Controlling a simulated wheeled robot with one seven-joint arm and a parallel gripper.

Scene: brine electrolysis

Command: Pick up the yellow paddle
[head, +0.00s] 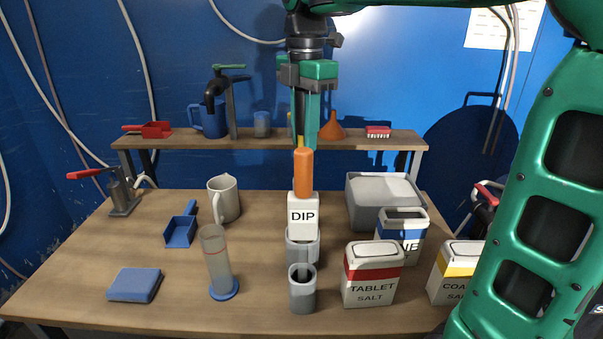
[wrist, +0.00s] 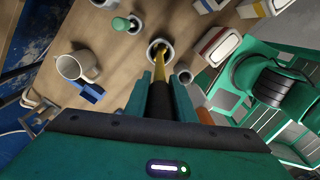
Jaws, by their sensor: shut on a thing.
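The yellow paddle (wrist: 161,72) shows in the wrist view as a thin yellow shaft between my fingers, running away from the camera toward a round grey pot (wrist: 158,50) with a dark opening. My gripper (head: 304,140) points straight down over the table and is shut on the paddle. In the head view the paddle is mostly hidden by the fingers and the orange bottle (head: 303,172) in front of them. I cannot tell whether its lower end is still inside the pot. A white box-like holder marked DIP (head: 302,216) stands below the orange bottle.
Grey cups (head: 302,290) stand in front of the DIP holder. A tall cylinder (head: 216,262) and a white jug (head: 225,200) are left; salt boxes (head: 371,274) and a grey tub (head: 356,205) are right. A shelf (head: 370,143) runs behind.

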